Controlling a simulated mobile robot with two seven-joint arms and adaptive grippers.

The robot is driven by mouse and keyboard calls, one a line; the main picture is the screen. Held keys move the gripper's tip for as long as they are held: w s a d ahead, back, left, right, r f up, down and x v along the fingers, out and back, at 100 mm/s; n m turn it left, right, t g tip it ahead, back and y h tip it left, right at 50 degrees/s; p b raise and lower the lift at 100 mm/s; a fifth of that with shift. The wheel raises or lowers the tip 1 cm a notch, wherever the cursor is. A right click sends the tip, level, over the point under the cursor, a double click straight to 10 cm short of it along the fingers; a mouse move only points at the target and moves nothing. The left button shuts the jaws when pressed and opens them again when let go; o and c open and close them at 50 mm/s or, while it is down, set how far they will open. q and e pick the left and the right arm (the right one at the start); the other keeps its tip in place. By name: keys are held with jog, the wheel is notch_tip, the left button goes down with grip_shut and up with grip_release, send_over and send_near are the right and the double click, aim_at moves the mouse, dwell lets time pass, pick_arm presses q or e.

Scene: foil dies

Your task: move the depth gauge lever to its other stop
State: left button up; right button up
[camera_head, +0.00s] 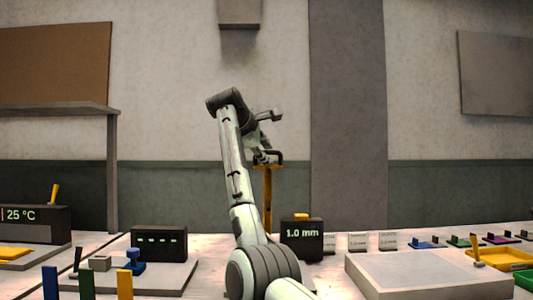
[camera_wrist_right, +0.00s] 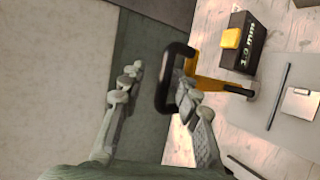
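A dark box (camera_head: 302,238) reading "1.0 mm", with a yellow-orange piece on top, appears to be the depth gauge. It also shows in the wrist view (camera_wrist_right: 243,42). Beside it stands a yellow lever arm (camera_head: 267,197), upright in the head view, topped by a black loop handle (camera_wrist_right: 165,80). My right gripper (camera_head: 262,155) is at this handle. In the wrist view the right gripper (camera_wrist_right: 158,90) has its fingers spread, with part of the handle between them. One finger overlaps the handle's edge; contact cannot be told. My left gripper is not in view.
A black display box (camera_head: 158,242) stands at left, and a "25 °C" box (camera_head: 35,222) farther left. Small cards (camera_head: 358,241) and coloured pieces line the table's back right.

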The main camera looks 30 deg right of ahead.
jog(key=v, duration=1.1)
jog(key=shift+a, duration=0.15)
jog(key=shift+s, duration=0.1)
